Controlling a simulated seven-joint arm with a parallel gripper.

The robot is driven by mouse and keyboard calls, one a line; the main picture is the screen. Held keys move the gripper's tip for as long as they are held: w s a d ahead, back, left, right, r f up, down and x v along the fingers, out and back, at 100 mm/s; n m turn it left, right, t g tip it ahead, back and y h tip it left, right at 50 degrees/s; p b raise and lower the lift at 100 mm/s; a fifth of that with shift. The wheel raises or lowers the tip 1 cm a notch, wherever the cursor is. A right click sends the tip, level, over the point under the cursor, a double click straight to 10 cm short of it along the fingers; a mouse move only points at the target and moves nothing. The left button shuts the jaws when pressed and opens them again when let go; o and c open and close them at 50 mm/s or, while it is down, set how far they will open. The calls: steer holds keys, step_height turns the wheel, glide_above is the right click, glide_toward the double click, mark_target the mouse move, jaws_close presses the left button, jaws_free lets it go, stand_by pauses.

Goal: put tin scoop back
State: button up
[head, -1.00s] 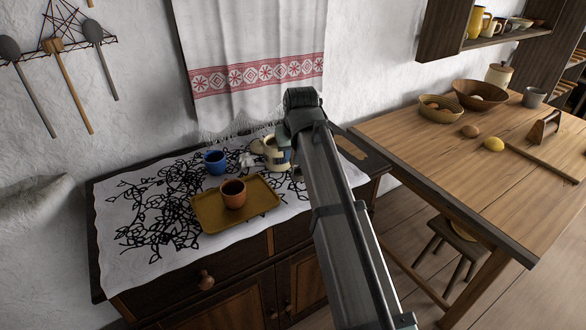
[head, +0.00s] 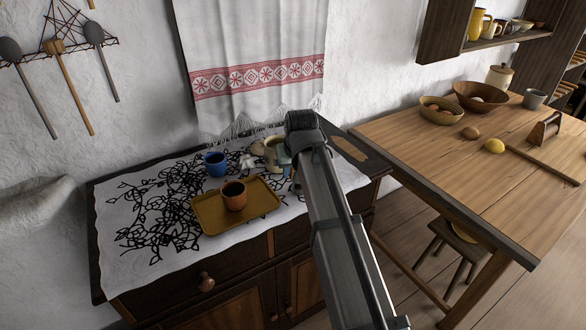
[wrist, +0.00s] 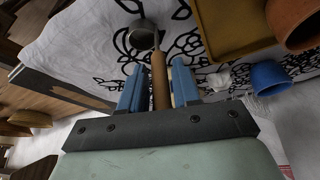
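The tin scoop shows in the wrist view, with its round metal bowl (wrist: 142,36) over the patterned white cloth and its wooden handle (wrist: 160,82) running back between my fingers. My gripper (wrist: 158,78) is open, with a narrow gap on each side of the handle. Its near end meets the dark palm bar in the picture. In the head view my gripper (head: 285,160) is low over the right part of the cloth-covered cabinet, and the scoop is hidden there behind my arm and the things around it.
A beige jug (head: 271,152) stands close left of my gripper. A blue mug (head: 215,164) and an ochre tray (head: 210,216) with a terracotta cup (head: 233,196) are farther left. Utensils hang on the wall (head: 64,75). A wooden table (head: 450,160) stands at right.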

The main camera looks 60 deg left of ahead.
steer(key=shift+o, duration=1.3)
steer(key=v, duration=1.2)
steer(key=shift+r, duration=0.2)
steer(key=shift+f, duration=0.1)
